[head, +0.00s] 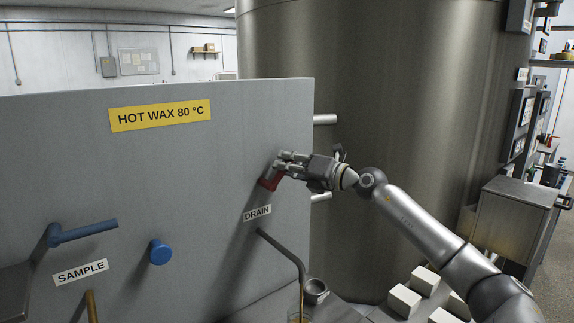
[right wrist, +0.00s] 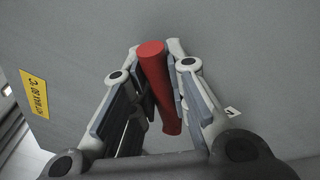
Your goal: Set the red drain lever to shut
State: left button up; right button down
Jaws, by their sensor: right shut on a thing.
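The red drain lever (head: 270,182) is on the grey panel (head: 205,150), just above the DRAIN label (head: 257,213). My right gripper (head: 283,168) is at the lever and hides part of it in the head view. In the right wrist view the red lever (right wrist: 158,85) stands between the two fingers (right wrist: 160,88), which are shut on it. Its round end shows above the fingertips. Where its base meets the panel is hidden. My left gripper is not in view.
A blue lever (head: 85,233) and a blue knob (head: 160,252) are on the panel at left, near the SAMPLE label (head: 80,272). A bent drain pipe (head: 285,253) is below the DRAIN label. A large metal tank (head: 375,120) stands behind. White blocks (head: 405,300) lie at lower right.

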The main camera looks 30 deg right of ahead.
jog(key=shift+d+f, duration=0.1)
jog(key=shift+d+f+m, duration=0.3)
jog(key=shift+f+m, duration=0.15)
jog(key=shift+m, duration=0.45)
jog(key=shift+w+d+f+m+t+h, duration=0.15)
jog(key=shift+f+m+t, duration=0.4)
jog(key=shift+m, duration=0.75)
jog(key=shift+s+d+f+m+t+h, duration=0.1)
jog(key=shift+d+f+m+t, duration=0.2)
jog(key=shift+f+m, duration=0.75)
jog(key=shift+w+d+f+m+t+h, duration=0.15)
jog(key=shift+f+m+t, duration=0.25)
jog(key=shift+m, duration=1.15)
jog(key=shift+s+f, duration=0.1)
jog(key=shift+f, duration=0.05)
jog(key=c, duration=1.4)
grip_release()
jog(key=shift+d, duration=0.1)
jog(key=shift+s, duration=0.1)
